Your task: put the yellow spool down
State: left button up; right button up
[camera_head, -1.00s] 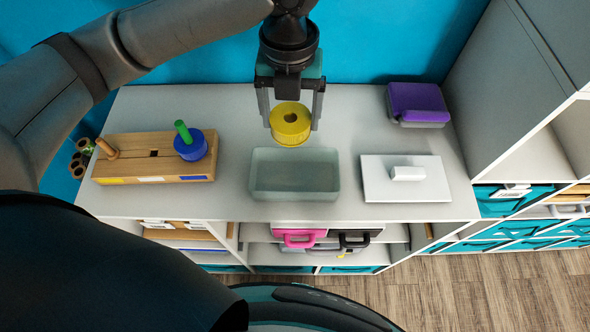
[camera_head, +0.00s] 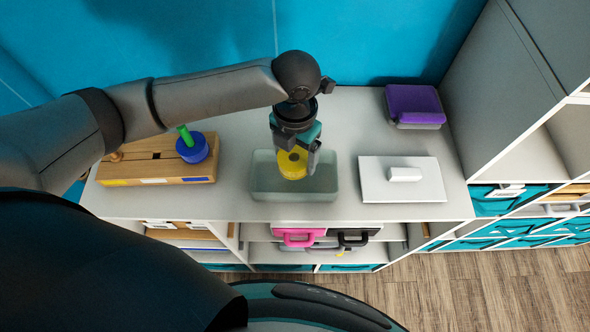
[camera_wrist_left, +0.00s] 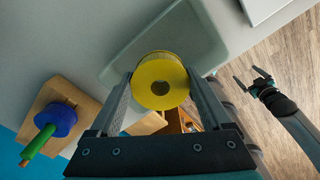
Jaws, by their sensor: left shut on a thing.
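The yellow spool (camera_head: 292,164), a ribbed ring with a centre hole, is held between the fingers of my left gripper (camera_head: 295,150). In the wrist view the spool (camera_wrist_left: 160,92) sits between both fingers, its holed face toward the camera. In the head view it overlaps the grey-green open bin (camera_head: 262,187) in the middle of the counter. I cannot tell whether it touches the bin's floor. The bin's wall (camera_wrist_left: 218,38) also shows behind the spool in the wrist view. My right gripper (camera_wrist_left: 253,79) shows at the right of the wrist view, fingers apart and empty.
A wooden peg block (camera_head: 150,171) with a blue spool (camera_head: 192,148) on a green peg stands left of the bin. A white lid with a handle (camera_head: 405,188) lies to the right. A purple-lidded box (camera_head: 414,102) is at the back right. Shelving (camera_head: 550,150) bounds the right side.

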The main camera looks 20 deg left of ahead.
pick_arm(q)
jog(key=shift+f, duration=3.6)
jog(key=shift+f+b, duration=0.1)
jog(key=shift+b, duration=0.2)
jog(key=o, duration=1.6)
jog(key=shift+c, duration=0.2)
notch_tip(320, 180, up, 12)
jog(key=p, duration=0.1)
